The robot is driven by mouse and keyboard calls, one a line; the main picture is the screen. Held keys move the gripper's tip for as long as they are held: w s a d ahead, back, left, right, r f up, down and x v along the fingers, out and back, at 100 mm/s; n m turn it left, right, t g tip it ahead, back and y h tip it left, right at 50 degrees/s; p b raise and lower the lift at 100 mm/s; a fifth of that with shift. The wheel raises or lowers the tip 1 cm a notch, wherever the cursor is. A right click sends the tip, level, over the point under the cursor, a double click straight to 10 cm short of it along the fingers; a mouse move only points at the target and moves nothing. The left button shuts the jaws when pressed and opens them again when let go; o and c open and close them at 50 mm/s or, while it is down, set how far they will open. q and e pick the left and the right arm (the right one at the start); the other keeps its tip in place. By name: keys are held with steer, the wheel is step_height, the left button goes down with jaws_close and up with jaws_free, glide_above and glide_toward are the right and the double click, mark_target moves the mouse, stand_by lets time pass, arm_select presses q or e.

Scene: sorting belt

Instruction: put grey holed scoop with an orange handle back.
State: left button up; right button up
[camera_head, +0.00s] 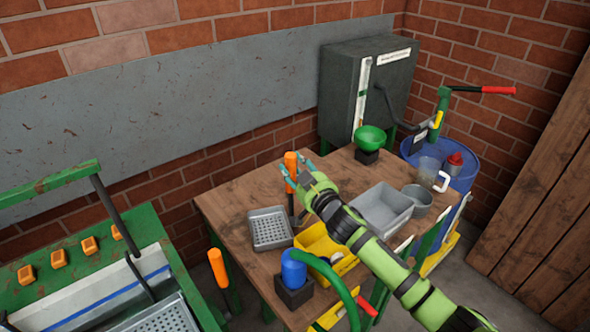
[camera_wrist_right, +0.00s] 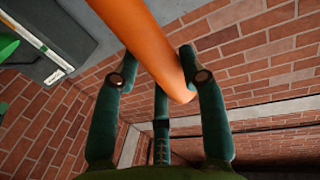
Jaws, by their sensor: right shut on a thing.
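The grey holed scoop (camera_head: 270,229) is at the left part of the wooden table, its perforated pan seen from above. I cannot tell whether the pan touches the table top. Its orange handle (camera_head: 290,166) stands upright above a dark shaft at the pan's right side. My right gripper (camera_head: 299,172) is shut on this handle. In the right wrist view the orange handle (camera_wrist_right: 150,45) runs between the fingers of my right gripper (camera_wrist_right: 160,75). My left gripper is not in view.
The green belt machine (camera_head: 150,228) stands left. A blue barrel (camera_head: 465,175) stands right.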

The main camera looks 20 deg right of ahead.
steer(key=shift+f, duration=0.15)
steer(key=shift+f, duration=0.15)
steer(key=o, duration=1.1)
steer(key=shift+o, duration=0.2)
steer(key=shift+r, duration=0.35)
steer(key=b+v, duration=0.2)
steer(key=v, duration=1)
